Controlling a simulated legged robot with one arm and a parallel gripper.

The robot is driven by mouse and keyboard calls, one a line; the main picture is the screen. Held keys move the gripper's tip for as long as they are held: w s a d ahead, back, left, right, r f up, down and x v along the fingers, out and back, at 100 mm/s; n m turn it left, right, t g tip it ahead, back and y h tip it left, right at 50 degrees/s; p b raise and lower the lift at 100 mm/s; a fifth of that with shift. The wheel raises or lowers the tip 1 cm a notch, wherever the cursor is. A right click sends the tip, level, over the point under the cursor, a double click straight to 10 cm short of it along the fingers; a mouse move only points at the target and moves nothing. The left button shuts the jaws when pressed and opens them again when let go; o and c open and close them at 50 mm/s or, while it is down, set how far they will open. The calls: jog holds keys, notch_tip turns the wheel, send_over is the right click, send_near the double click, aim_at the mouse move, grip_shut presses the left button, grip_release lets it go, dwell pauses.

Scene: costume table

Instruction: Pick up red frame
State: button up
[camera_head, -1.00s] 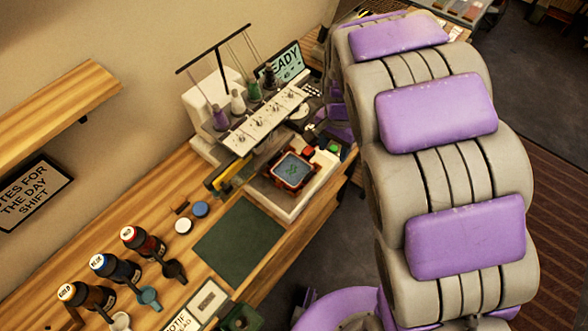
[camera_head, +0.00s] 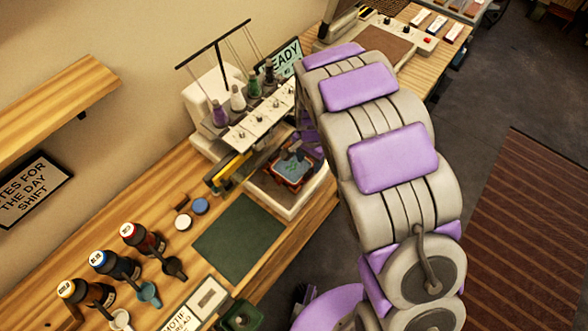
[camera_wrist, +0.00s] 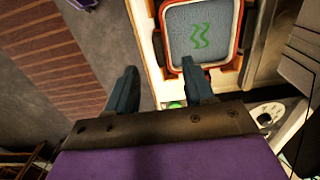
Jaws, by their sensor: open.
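The red frame (camera_head: 288,186) holds a blue-grey cloth with a green zigzag motif. It sits on the white bed of the embroidery machine (camera_head: 277,197). In the wrist view the red frame (camera_wrist: 238,24) is at the top, right of centre, with its far edge cut off. My gripper (camera_head: 298,152) is at the frame's upper right in the head view, partly hidden by the arm. In the wrist view my gripper (camera_wrist: 159,68) is open and empty. Its right fingertip overlaps the frame's near edge; the left one is beside the machine bed, over the floor. Contact cannot be told.
The machine's needle head and thread spools (camera_head: 252,88) stand close to the frame. A dark green mat (camera_head: 238,238) lies in front of the machine. Several labelled bottles (camera_head: 117,265) stand at the left. Open floor (camera_head: 487,95) lies right of the table.

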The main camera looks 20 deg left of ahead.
aim_at(308, 171)
jog(key=f, duration=0.3)
jog(key=f+b, duration=0.1)
jog(key=f, duration=0.3)
jog(key=shift+w+a+f, duration=0.15)
jog(key=shift+w, duration=0.05)
jog(key=shift+c, duration=0.4)
grip_shut()
